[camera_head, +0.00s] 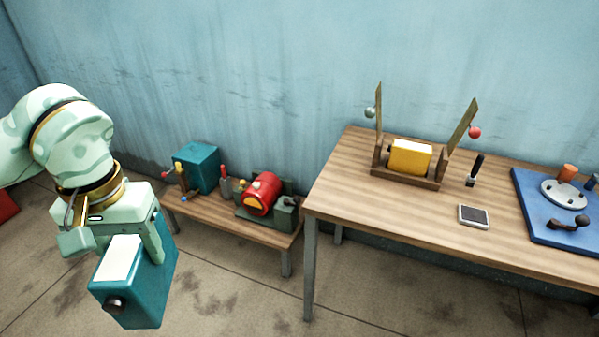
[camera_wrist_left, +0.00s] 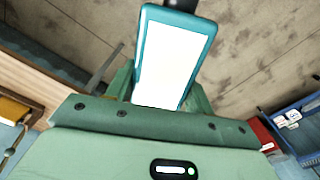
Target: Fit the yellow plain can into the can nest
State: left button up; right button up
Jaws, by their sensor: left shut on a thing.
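The yellow can (camera_head: 410,156) is a boxy can sitting between the ends of the wooden can nest (camera_head: 405,180) on the table. Whether it is fully seated I cannot tell. My left gripper (camera_head: 118,243) is at the lower left, far from the nest. It is shut on a teal can (camera_head: 150,285) with a white panel and a dark cap, held tilted in the air. The teal can fills the top middle of the left wrist view (camera_wrist_left: 172,62). My right gripper is out of view.
A low wooden bench (camera_head: 222,218) holds a teal box (camera_head: 197,166), a red drum (camera_head: 262,192) and small tools. On the table (camera_head: 345,200) are a dark-handled tool (camera_head: 476,170), a small framed pad (camera_head: 474,216) and a blue board (camera_head: 540,215). The table's front left is clear.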

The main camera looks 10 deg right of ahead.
aim_at(432, 181)
jog(key=i+z, duration=0.15)
jog(key=z, duration=0.35)
jog(key=i+j+z, duration=0.15)
jog(key=z, duration=0.3)
jog(key=i+j+z, duration=0.1)
jog(key=z, duration=0.4)
jog(key=i+j+z, duration=0.1)
jog(key=z, duration=0.4)
jog(key=i+j, duration=0.1)
jog(key=j, duration=0.25)
jog(key=i+j, duration=0.1)
jog(key=j, duration=0.3)
jog(key=i+j, duration=0.1)
jog(key=j, duration=0.25)
